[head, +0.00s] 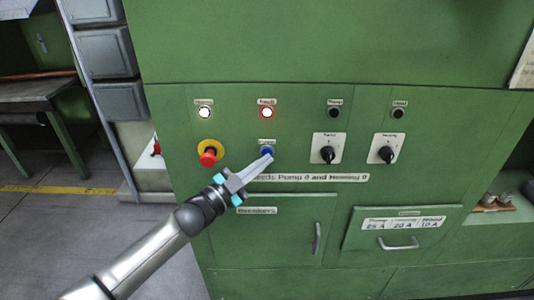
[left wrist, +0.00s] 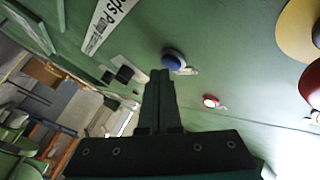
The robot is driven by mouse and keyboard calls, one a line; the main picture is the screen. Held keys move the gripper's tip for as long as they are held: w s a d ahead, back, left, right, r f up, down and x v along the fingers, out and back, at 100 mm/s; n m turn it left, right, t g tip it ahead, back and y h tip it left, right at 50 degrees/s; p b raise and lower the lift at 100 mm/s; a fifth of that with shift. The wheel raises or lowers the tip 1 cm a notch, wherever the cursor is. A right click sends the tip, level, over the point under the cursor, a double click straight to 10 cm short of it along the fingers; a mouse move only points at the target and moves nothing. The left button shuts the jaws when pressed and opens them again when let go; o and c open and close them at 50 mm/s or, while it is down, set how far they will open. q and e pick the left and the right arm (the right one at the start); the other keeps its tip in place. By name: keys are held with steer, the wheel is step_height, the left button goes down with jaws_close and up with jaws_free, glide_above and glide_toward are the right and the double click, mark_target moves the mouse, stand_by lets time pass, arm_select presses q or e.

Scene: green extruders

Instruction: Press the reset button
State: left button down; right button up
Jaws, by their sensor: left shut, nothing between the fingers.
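A blue round button (head: 267,152) sits on the green panel, under a small label that is too small to read; I take it for the reset button. In the left wrist view the blue button (left wrist: 173,58) shows just beyond the fingertips. My left gripper (head: 268,159) is shut and empty, its fingertips pointing at the panel just below the button in the head view. In the left wrist view the closed fingers (left wrist: 161,76) overlap the button's near edge; I cannot tell whether they touch it. My right gripper is not in view.
A red emergency knob on a yellow disc (head: 209,152) is left of the button. A lit red lamp (head: 267,112) is above it. Two black rotary switches (head: 328,153) are to the right. Below are a breaker door (head: 275,235) and a drawer handle (head: 398,245).

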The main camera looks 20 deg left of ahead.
arm_select(q)
steer(key=shift+w+a, duration=0.15)
steer(key=shift+w, duration=0.2)
stand_by(0.3)
steer(key=shift+s, duration=0.15)
steer(key=shift+s+d+p, duration=0.25)
steer(key=shift+s+p, duration=0.15)
steer(key=shift+s, duration=0.25)
steer(key=s+p, duration=0.1)
steer(key=s, duration=0.1)
steer(key=s+d+p, duration=0.1)
steer(key=s, duration=0.1)
steer(key=shift+s+d+p, duration=0.2)
steer(key=shift+s+p, duration=0.15)
steer(key=shift+s, duration=0.05)
stand_by(0.7)
